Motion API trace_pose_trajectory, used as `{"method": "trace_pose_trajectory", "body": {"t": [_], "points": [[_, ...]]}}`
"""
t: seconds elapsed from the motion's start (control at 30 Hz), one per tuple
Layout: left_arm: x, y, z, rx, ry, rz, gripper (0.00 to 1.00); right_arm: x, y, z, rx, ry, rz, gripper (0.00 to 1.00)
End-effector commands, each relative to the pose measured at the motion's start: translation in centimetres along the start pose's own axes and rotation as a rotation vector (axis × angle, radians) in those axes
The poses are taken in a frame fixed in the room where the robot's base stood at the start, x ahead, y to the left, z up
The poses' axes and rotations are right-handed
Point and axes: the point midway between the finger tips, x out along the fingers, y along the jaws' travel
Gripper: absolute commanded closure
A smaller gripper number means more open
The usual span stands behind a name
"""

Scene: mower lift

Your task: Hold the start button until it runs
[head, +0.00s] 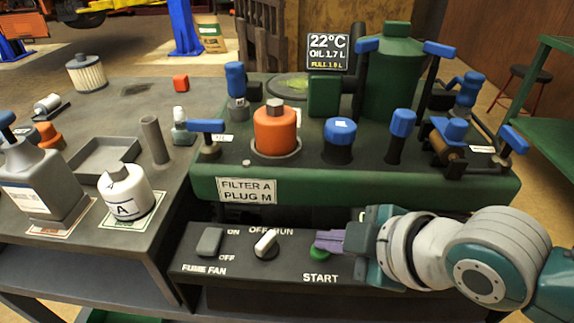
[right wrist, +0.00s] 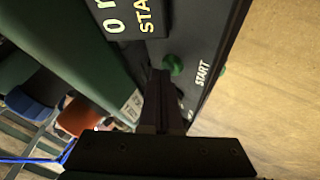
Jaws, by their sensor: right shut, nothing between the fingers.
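The green start button (head: 319,252) is on the dark front panel (head: 210,270), above the word START. My right gripper (head: 322,241) reaches in from the right with its fingers shut and empty. In the head view its tips overlap the button's upper edge. In the right wrist view the button (right wrist: 174,64) shows just beyond the fingertips (right wrist: 158,76). I cannot tell whether the tips touch or press it. A switch knob (head: 265,243) marked OFF and RUN sits left of the button. My left gripper is not in view.
The green machine (head: 350,185) with an orange filter (head: 276,130) and several blue-handled valves stands behind the panel. A display (head: 328,52) reads 22°C and oil 1.7 L. A fume fan switch (head: 209,241) is at the panel's left. Bottles stand on the left table.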

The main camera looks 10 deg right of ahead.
Motion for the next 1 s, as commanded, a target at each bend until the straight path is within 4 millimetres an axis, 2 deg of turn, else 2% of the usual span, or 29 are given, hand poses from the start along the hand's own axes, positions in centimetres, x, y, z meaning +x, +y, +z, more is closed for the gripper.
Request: {"method": "trace_pose_trajectory", "body": {"t": [0.77, 1.0], "points": [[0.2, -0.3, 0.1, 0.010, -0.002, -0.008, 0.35, 0.2, -0.2, 0.2, 0.000, -0.002, -0.001, 1.00], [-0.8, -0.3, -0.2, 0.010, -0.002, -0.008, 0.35, -0.5, 0.3, -0.3, -0.001, -0.002, -0.001, 1.00]]}}
